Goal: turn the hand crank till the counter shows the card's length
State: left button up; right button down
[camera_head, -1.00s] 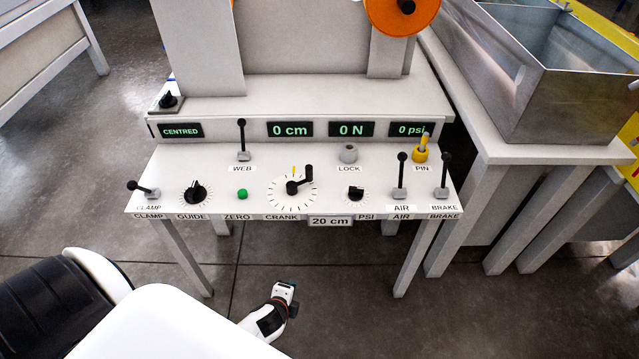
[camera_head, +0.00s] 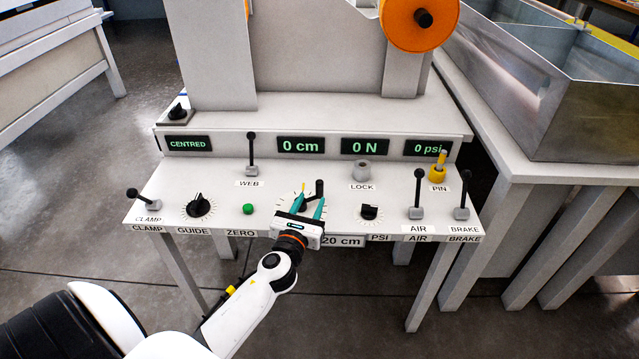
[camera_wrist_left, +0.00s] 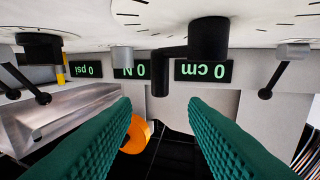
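The black hand crank (camera_head: 319,188) sits on its dial, its handle to the upper right of the hub. It shows upside down in the left wrist view (camera_wrist_left: 208,40), with its handle hanging between the finger lines. My left gripper (camera_head: 311,196) is open, its two teal fingers reaching over the crank dial from the front; the wrist view shows nothing held between them. I cannot tell whether they touch the crank. The length counter (camera_head: 301,146) reads 0 cm. The card (camera_head: 343,241) on the front edge reads 20 cm, its left end partly covered by my gripper. My right gripper is out of view.
Left of the crank are a green button (camera_head: 248,209) and the guide knob (camera_head: 199,206). The PSI knob (camera_head: 369,212), air lever (camera_head: 417,195) and brake lever (camera_head: 463,195) stand to the right. The web lever (camera_head: 252,155) and lock post (camera_head: 362,171) are behind.

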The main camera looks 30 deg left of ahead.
aim_at(318, 186)
pick_arm(q)
jog(key=x, duration=0.7)
jog(key=shift+w+a+f, duration=0.1)
jog(key=shift+w, duration=0.1)
jog(key=shift+w+a+b, duration=0.15)
jog(key=shift+w+b, duration=0.15)
jog(key=shift+w, duration=0.1)
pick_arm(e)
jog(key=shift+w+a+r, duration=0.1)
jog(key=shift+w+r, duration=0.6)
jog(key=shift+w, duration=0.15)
pick_arm(q)
grip_shut()
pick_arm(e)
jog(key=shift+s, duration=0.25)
